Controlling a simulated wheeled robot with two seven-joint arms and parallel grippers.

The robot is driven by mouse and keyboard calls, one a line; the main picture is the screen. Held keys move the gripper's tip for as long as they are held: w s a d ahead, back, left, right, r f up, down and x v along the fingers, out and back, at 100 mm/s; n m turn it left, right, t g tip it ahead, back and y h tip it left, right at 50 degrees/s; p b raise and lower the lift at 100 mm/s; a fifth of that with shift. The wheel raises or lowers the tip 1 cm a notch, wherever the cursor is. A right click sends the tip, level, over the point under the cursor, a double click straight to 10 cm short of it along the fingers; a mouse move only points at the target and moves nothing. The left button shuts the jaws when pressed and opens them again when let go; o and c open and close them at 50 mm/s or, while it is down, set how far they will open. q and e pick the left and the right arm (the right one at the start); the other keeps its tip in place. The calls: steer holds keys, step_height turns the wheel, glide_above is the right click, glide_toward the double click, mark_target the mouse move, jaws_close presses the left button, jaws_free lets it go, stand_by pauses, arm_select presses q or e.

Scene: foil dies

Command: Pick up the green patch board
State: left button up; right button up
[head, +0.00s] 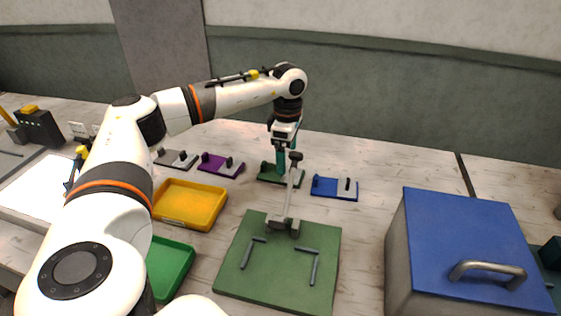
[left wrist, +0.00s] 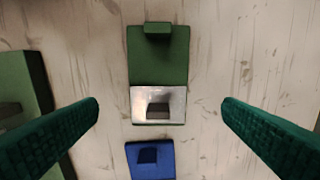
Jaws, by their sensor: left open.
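The green patch board (head: 268,178) lies flat on the table beyond the green mat, partly hidden by my left gripper. In the left wrist view the green patch board (left wrist: 158,62) shows a green raised block at its top end and a silver plate with a dark block at its lower end. My left gripper (head: 287,168) is over it, pointing down. Its teal fingers (left wrist: 160,115) are open, one on each side of the board with bare table between, and touch nothing that I can see. My right gripper is not in view.
A blue board (head: 334,188) lies close on the right and a purple board (head: 221,165) on the left. A grey stand (head: 284,222) is on the green mat (head: 240,276). Yellow (head: 190,222) and green trays are left. A blue-lidded box (head: 462,236) is right.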

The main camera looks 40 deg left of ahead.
mark_target(287, 173)
arm_select(q)
step_height(287, 173, down, 4)
steer(key=shift+s+f+p, duration=0.15)
steer(key=shift+f+p, duration=0.05)
steer(key=shift+p, duration=0.25)
steer(key=shift+f, duration=0.5)
steer(key=c, duration=1.7)
